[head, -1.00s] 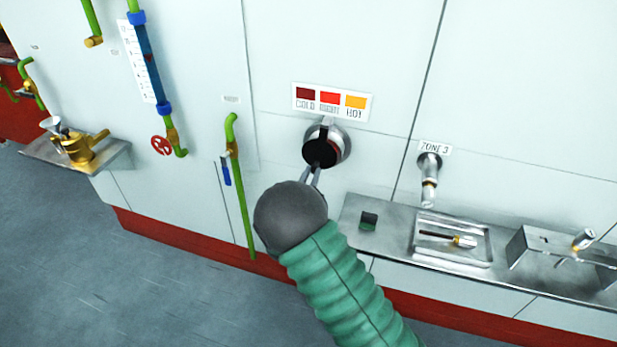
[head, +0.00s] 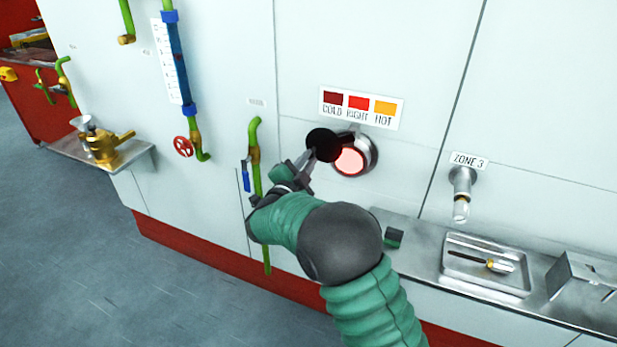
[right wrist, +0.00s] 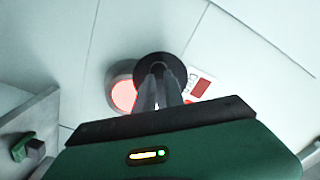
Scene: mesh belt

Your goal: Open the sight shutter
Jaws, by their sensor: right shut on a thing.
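The sight shutter (head: 323,144) is a round black disc swung to the left of the sight port. The sight port (head: 350,160) glows pale red inside a metal ring and is mostly uncovered; the disc overlaps its left edge. My right gripper (head: 308,162) is shut on the shutter at its lower left edge. In the right wrist view the fingers (right wrist: 160,90) reach onto the black shutter (right wrist: 163,62), and the glowing port (right wrist: 123,96) shows beside it. My left gripper is not in view.
A COLD, RIGHT, HOT colour label (head: 360,107) is above the port. A green pipe with a blue-handled valve (head: 244,178) stands left of my gripper. A steel shelf (head: 420,232) with a tray (head: 484,285) is at right, below a ZONE 3 spout (head: 461,190).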

